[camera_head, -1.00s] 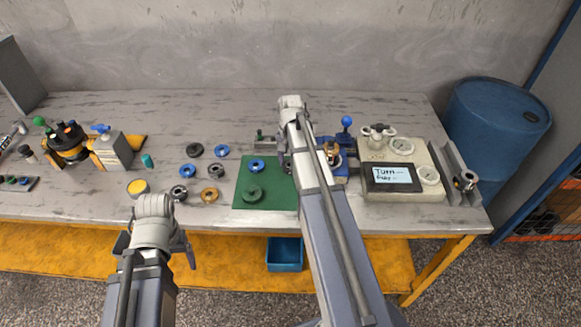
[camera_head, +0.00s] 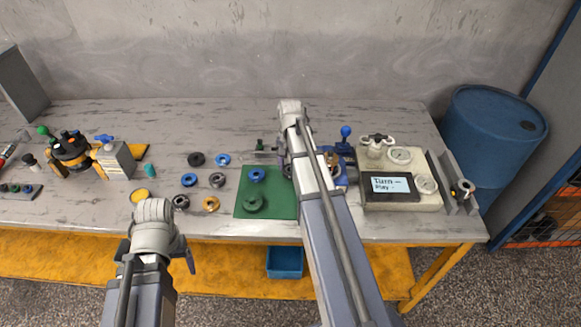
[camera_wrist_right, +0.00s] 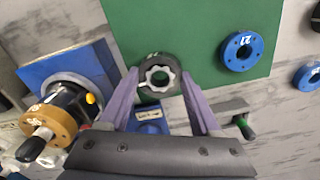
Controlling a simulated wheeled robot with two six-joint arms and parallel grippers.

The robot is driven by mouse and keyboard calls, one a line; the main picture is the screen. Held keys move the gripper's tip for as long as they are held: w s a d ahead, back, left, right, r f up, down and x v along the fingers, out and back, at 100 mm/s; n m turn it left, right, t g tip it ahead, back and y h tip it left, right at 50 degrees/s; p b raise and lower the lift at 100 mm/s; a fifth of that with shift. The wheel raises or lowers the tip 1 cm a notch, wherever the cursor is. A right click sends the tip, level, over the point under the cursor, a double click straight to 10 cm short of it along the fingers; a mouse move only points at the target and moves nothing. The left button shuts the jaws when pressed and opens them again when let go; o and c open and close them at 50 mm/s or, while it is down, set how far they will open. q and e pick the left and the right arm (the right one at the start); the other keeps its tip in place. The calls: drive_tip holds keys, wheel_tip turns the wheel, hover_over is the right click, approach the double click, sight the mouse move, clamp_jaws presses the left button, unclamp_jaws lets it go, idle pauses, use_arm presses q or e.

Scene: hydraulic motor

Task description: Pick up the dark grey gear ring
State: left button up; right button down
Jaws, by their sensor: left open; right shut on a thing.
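The dark grey gear ring (camera_wrist_right: 145,62), with a pale toothed inside, sits between the fingertips of my right gripper (camera_wrist_right: 158,78) in the right wrist view. The gripper is shut on it. It appears over the edge of the green mat (camera_wrist_right: 190,30); its height above the bench is hard to tell. In the head view my right forearm hides the ring. My left gripper (camera_head: 160,255) is open and empty in front of the bench's front edge, its fingers partly hidden by its own wrist.
A blue fixture (camera_wrist_right: 75,75) stands beside my right gripper. A gauge box (camera_head: 405,200) stands at the right.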

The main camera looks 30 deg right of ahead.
wheel_tip(320, 180, up, 8)
drive_tip(key=p, duration=0.6)
drive_tip(key=shift+f+p, duration=0.15)
drive_tip(key=shift+p, duration=0.2)
drive_tip(key=shift+r+p, duration=0.75)
drive_tip(key=shift+p, duration=0.05)
